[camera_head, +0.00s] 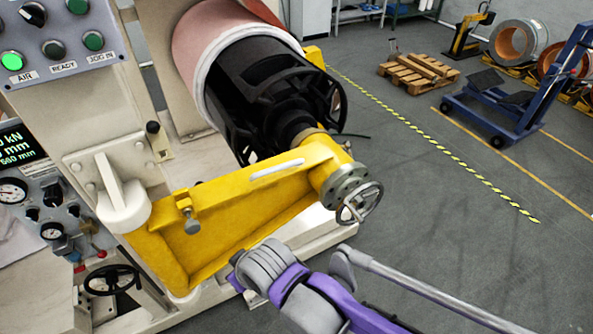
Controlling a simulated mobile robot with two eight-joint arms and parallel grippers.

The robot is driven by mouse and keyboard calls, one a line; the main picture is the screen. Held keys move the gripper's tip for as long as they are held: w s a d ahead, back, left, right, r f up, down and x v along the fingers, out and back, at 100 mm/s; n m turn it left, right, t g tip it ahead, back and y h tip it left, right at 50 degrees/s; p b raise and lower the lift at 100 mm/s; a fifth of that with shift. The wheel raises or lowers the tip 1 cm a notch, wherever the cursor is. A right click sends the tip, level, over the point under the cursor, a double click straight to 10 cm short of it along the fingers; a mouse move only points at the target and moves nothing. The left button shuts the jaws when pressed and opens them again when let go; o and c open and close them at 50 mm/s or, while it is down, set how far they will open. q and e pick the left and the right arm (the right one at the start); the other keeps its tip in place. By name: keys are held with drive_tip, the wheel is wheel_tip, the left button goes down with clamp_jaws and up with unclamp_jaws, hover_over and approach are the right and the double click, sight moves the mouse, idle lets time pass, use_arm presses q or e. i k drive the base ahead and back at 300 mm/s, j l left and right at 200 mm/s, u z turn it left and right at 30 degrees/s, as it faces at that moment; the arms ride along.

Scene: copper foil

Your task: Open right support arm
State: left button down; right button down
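The yellow support arm (225,207) spans from the machine's left side to a round bearing end with a handwheel (359,202). That end meets the shaft of the black core (275,88), so the arm stands across the roll's end. A pale handle bar (277,172) lies on its upper edge, and a grey knob (190,222) is on its face. My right arm, purple and grey, comes in from the bottom right. Its grey end (245,272) is close to the arm's lower edge; contact is unclear, and its fingers cannot be made out. My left gripper is not in view.
A control panel (60,40) with buttons and gauges is at the left. A black handwheel (110,280) is below it. A copper-coloured roll (205,35) is on the machine.

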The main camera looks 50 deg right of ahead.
sight(235, 210)
drive_tip(key=z, duration=1.45)
drive_tip(key=i+l+z, duration=0.35)
drive_tip(key=i+l, duration=0.05)
